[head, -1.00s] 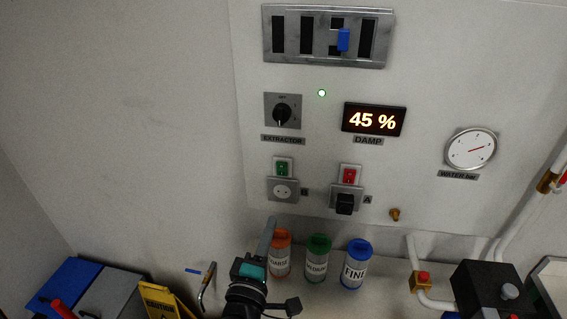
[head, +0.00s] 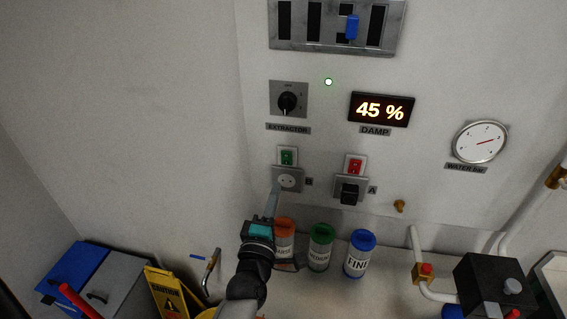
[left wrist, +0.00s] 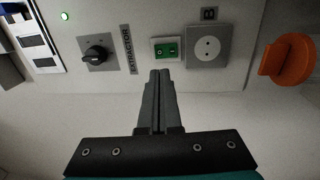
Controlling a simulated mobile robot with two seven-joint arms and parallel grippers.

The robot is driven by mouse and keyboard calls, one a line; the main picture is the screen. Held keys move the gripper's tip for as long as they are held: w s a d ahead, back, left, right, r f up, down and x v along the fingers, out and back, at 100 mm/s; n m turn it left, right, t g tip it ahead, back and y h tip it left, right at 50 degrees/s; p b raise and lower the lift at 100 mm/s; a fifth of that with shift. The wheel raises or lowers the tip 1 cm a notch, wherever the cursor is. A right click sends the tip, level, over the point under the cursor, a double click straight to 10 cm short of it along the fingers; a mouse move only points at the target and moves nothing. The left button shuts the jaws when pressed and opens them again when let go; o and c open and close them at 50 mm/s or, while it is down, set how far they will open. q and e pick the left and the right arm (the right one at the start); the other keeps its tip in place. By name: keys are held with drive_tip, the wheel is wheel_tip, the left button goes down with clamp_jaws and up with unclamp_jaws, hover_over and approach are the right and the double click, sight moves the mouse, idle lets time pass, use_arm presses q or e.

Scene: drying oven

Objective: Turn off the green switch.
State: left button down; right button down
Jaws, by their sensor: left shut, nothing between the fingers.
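The green switch (head: 287,157) sits in a pale frame on the white wall panel, directly above socket B (head: 288,180). In the left wrist view the green switch (left wrist: 166,50) is just beyond my fingertips, with the socket (left wrist: 207,46) to its right. My left gripper (head: 274,190) is shut and empty, its fingers pointing up at the panel just below and left of the socket. In the left wrist view the left gripper (left wrist: 160,74) points at the switch; I cannot tell whether it touches. My right gripper is not in view.
A red switch (head: 355,166) sits above socket A, which holds a black plug (head: 349,192). The extractor knob (head: 287,102) is above the green switch. Jars with orange (head: 284,228), green (head: 322,234) and blue (head: 363,239) lids stand below, close to my left arm.

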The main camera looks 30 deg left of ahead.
sight(286, 156)
use_arm(q)
drive_tip(key=x, duration=0.9)
drive_tip(key=shift+w+p, duration=0.25)
drive_tip(key=shift+p, duration=0.15)
